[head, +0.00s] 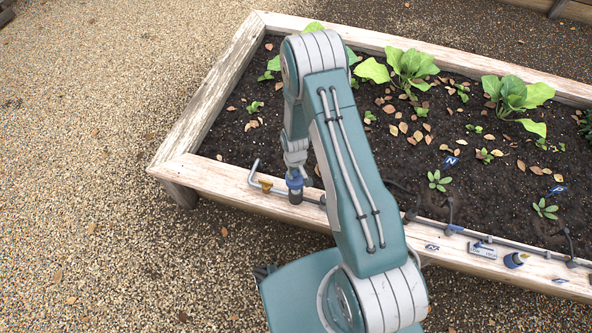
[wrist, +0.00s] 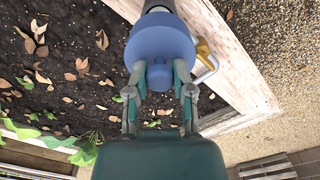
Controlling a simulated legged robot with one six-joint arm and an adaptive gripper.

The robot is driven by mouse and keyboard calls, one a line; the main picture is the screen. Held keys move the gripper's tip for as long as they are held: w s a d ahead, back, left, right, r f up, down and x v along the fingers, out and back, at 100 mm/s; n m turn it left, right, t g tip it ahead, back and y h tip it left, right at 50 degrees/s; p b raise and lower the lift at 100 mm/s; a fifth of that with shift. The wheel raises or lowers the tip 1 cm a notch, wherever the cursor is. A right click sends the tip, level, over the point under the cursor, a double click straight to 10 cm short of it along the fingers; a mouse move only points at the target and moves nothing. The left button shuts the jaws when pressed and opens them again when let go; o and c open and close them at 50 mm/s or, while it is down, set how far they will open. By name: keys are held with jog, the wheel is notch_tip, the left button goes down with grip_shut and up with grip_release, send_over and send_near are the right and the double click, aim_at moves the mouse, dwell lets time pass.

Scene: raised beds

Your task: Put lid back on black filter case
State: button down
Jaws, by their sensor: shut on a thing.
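A blue round lid with a knob (wrist: 160,42) fills the upper middle of the wrist view. My gripper (wrist: 161,82) is shut on the knob, one finger on each side. In the head view the blue lid (head: 294,181) is directly above the black filter case (head: 296,197), which stands upright on the bed's wooden rim. A dark part of the case (wrist: 157,5) shows past the lid in the wrist view. The lid looks roughly in line with the case. I cannot tell whether it is seated or just above. My arm hides part of the rim.
A bent grey pipe (head: 254,170) with a yellow valve handle (head: 266,186) stands close left of the case. A drip line (head: 485,238) runs along the wooden rim (head: 215,178). Plants and dark soil (head: 330,175) fill the bed; gravel lies outside.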

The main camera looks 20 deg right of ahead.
aim_at(296, 179)
jog(key=shift+a+f, duration=0.1)
jog(key=shift+f, duration=0.75)
jog(key=shift+d+f, duration=0.15)
jog(key=shift+f, duration=0.55)
jog(key=shift+d+f, duration=0.1)
jog(key=shift+f, duration=0.6)
jog(key=shift+a+f, duration=0.15)
jog(key=shift+f, duration=0.4)
jog(key=shift+r, duration=0.1)
jog(key=shift+s+f, duration=0.1)
jog(key=shift+f, duration=0.1)
jog(key=shift+c, duration=2)
grip_release()
